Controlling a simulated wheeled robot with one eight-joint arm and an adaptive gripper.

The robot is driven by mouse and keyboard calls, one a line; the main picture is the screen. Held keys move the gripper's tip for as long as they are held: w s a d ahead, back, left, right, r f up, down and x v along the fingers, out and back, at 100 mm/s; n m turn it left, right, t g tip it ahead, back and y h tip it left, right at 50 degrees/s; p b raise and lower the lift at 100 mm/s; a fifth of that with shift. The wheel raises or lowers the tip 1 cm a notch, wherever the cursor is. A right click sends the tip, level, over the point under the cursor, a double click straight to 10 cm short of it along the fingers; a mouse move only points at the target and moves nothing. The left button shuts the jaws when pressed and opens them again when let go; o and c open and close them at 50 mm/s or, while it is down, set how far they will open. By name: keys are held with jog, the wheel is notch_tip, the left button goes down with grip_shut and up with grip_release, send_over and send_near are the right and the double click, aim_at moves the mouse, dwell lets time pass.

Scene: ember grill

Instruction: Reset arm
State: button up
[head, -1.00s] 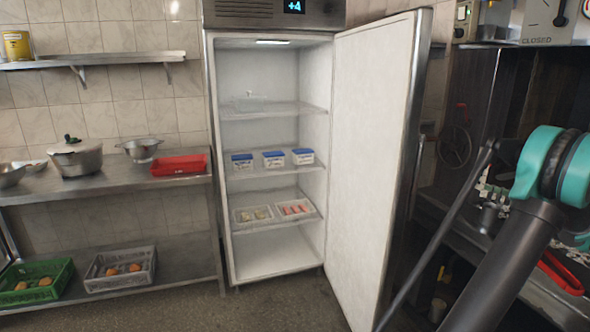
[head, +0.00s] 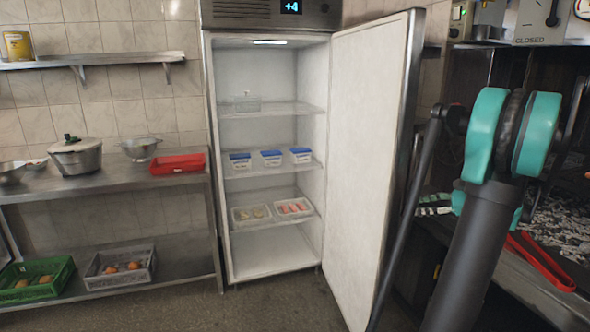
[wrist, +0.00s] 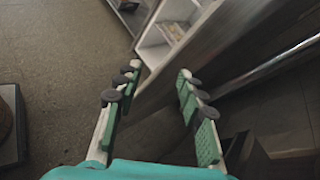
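My gripper (wrist: 159,72) is open and empty in the wrist view. Its two green-padded fingers stand well apart, with floor and a metal edge beyond them. In the head view my arm, with its teal joint, rises at the right; part of my gripper (head: 434,205) shows behind it, left of the arm, and the rest is hidden.
The fridge (head: 268,262) stands open, its white door (head: 368,150) swung right, close to my arm. Inside are blue-lidded tubs (head: 271,159) and trays. A steel table (head: 110,196) with a red tray (head: 178,164) is left. Red tongs (head: 540,262) lie right. Floor is clear.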

jog(key=s+a+f+n+g+h, duration=0.2)
jog(key=s+a+f+n, duration=0.2)
jog(key=a, duration=0.5)
jog(key=s+a+f+n+g+h, duration=0.2)
jog(key=s+a+f+n, duration=0.25)
jog(key=a, duration=0.35)
jog(key=s+a+f+n+h, duration=0.2)
jog(key=s+f+n, duration=0.3)
jog(key=s, duration=0.3)
jog(key=s+a+f+n+h, duration=0.3)
jog(key=s+f+n+h, duration=0.1)
jog(key=s+n, duration=0.4)
jog(key=shift+s+a+f, duration=0.15)
jog(key=shift+a+f, duration=0.1)
jog(key=shift+f, duration=0.4)
